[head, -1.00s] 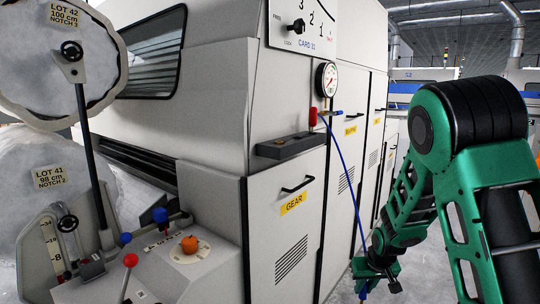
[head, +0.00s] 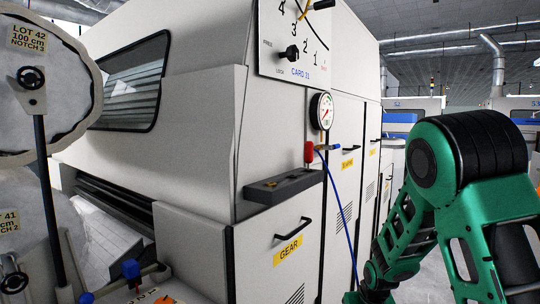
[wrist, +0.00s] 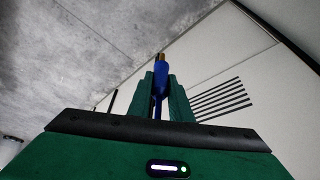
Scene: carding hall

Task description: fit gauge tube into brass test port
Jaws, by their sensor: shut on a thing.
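The gauge tube (head: 341,212) is a thin blue hose in the head view. It runs from beside the round white pressure gauge (head: 321,111) down past the cabinet doors to the bottom edge. My gripper (wrist: 161,82) is shut on the blue tube end (wrist: 160,70) in the wrist view. The tube's brass-coloured tip points up between the green fingers and sticks out beyond them. In the head view my gripper is mostly cut off at the bottom edge. I cannot make out the brass test port for certain in either view.
A dark ledge (head: 284,186) juts from the machine's corner under the gauge, with a red handle (head: 309,152) beside it. The GEAR door (head: 288,250) has a protruding handle. The aisle right of the cabinets looks open.

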